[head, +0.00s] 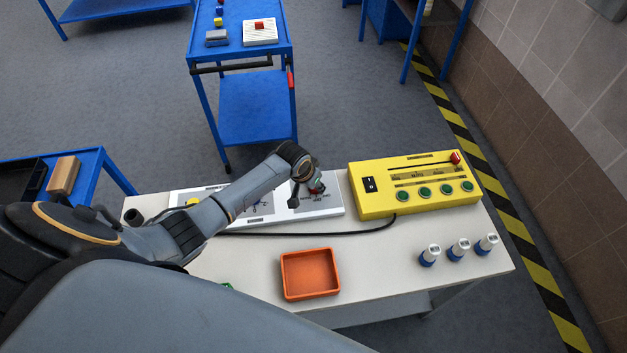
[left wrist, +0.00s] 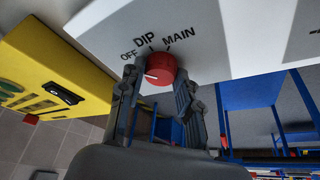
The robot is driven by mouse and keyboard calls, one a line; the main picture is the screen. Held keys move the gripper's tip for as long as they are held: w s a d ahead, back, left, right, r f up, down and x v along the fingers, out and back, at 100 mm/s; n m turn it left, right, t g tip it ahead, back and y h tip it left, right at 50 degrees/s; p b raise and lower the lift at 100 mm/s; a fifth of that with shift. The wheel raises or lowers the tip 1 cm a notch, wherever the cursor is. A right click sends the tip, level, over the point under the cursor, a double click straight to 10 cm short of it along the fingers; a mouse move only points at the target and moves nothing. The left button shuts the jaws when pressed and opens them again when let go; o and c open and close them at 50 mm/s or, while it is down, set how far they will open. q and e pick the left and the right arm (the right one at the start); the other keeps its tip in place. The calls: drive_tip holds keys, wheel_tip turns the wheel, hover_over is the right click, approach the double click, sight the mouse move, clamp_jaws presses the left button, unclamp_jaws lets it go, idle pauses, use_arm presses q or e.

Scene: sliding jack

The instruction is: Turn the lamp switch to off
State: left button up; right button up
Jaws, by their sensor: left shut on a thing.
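The lamp switch is a round red knob (left wrist: 160,69) on a white panel (left wrist: 205,25) marked OFF, DIP and MAIN. A white mark shows on the knob's left part, on the OFF side; its exact setting is hard to tell. My left gripper (left wrist: 157,78) is shut on the knob, one finger on each side. In the head view, my left gripper (head: 307,192) is at the right part of the white panel (head: 328,208) on the table, and the arm covers part of the panel. My right gripper is in neither view.
A yellow box (head: 412,186) with green buttons and a red-knobbed slider stands right of the panel. An orange tray (head: 310,274) and several blue-and-white cylinders (head: 458,249) are nearer the front. A black cable (head: 320,234) crosses the white table (head: 385,268).

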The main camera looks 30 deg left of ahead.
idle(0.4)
use_arm(q)
drive_tip(key=o, duration=1.2)
drive_tip(key=shift+c, duration=0.2)
drive_tip(key=v, duration=1.2)
